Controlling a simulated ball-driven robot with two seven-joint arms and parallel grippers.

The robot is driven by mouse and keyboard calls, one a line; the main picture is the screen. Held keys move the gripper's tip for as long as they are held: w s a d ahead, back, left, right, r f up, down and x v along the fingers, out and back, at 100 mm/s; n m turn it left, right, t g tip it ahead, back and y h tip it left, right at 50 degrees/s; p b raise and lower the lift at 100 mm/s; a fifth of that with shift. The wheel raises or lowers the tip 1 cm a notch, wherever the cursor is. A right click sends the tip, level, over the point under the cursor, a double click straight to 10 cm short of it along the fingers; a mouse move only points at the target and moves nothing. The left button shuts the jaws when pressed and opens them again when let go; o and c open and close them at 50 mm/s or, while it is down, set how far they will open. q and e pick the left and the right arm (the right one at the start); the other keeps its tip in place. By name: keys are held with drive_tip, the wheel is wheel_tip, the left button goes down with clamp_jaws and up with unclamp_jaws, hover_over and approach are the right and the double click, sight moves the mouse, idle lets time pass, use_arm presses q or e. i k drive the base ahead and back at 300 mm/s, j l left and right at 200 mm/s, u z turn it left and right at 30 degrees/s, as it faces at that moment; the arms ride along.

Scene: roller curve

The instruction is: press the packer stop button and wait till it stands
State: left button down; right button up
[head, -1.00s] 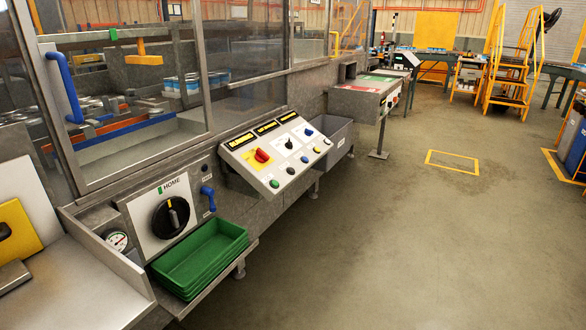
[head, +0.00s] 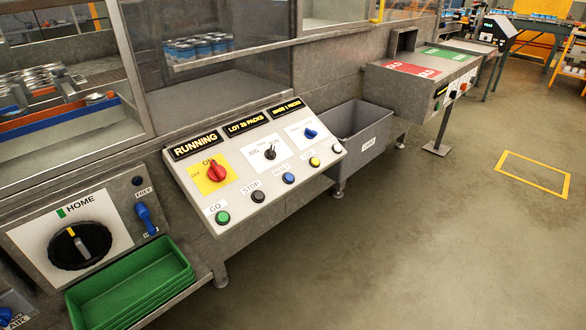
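The packer control panel (head: 228,189) slopes out from the machine's front in the middle of the head view. Its displays read RUNNING (head: 195,145), LOT 28 PACKS and a third short line. The stop button (head: 258,196) is a dark round button labelled STOP in the lower row. A green GO button (head: 222,217) is left of it and a blue button (head: 288,178) is right of it. A red switch (head: 216,171) sits on a yellow plate marked ON and OFF. Neither of my grippers shows in the view.
A black HOME dial (head: 80,246) and a stack of green trays (head: 130,284) are at the lower left. A grey bin (head: 360,133) stands right of the panel. Glass guards (head: 230,80) rise behind it. The floor at the right is clear, with a yellow marked rectangle (head: 533,174).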

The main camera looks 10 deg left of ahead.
sight(258, 195)
drive_tip(key=i+l, duration=0.4)
drive_tip(key=i+l+u, duration=0.1)
drive_tip(key=i+l, duration=0.3)
drive_tip(key=l, duration=0.15)
